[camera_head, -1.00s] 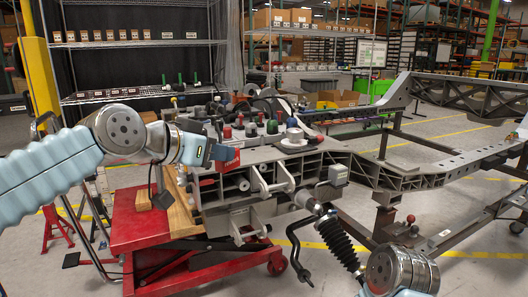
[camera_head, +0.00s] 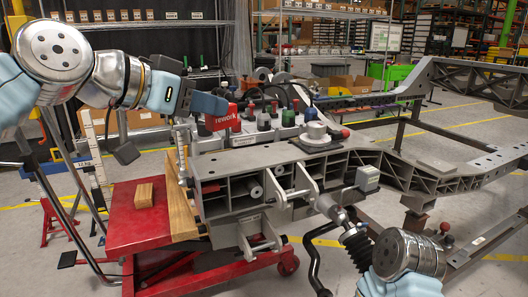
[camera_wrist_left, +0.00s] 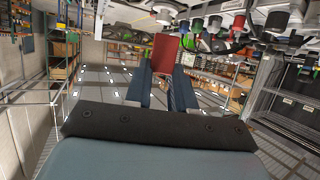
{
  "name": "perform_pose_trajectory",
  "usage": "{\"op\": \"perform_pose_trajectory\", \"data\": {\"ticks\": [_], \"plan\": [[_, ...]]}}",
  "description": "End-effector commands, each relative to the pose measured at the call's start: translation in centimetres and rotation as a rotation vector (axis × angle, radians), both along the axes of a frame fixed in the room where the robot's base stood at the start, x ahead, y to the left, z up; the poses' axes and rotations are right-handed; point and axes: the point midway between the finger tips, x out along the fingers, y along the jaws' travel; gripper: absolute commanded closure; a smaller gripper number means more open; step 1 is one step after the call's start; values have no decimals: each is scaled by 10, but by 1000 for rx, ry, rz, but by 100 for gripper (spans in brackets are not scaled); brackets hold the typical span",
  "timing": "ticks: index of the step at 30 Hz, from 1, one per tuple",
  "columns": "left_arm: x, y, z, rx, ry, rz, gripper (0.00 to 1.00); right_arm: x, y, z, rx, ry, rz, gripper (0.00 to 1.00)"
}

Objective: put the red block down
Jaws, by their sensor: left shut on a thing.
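The red block (camera_head: 223,119), with the word "rework" on its face, is held in the air by my left gripper (camera_head: 208,105) in the head view. The gripper is shut on it. In the left wrist view the red block (camera_wrist_left: 166,53) stands between the two dark blue fingers (camera_wrist_left: 160,82).
A red lift cart (camera_head: 140,228) stands at the lower left with a small wooden block (camera_head: 145,194) and a wooden plank (camera_head: 180,205) on it. Several coloured knobs (camera_head: 264,116) and a white round part (camera_head: 317,132) sit on the fixture. Bare cart top lies around the wooden block.

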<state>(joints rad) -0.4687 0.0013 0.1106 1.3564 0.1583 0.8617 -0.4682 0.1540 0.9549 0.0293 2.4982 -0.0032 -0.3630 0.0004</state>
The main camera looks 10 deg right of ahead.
Motion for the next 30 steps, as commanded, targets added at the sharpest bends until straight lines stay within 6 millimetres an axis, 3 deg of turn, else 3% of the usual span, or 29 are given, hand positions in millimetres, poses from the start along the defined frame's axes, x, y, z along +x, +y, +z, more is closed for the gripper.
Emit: {"op": "perform_pose_trajectory", "data": {"ticks": [10, 15, 24, 30], "plan": [[89, 5, -39, 3, 8, 3, 100, 0, 0, 11, 1, -1, 1, 49], [116, 7, -74, 3, 6, 1, 100, 0, 0, 5, 1, -1, 1, 49], [138, 9, -101, 1, 4, 2, 100, 0, 0, 4, 0, -1, 1, 49], [136, 9, -128, 2, 3, 0, 100, 0, 0, -3, 0, -2, -1, 49]]}}
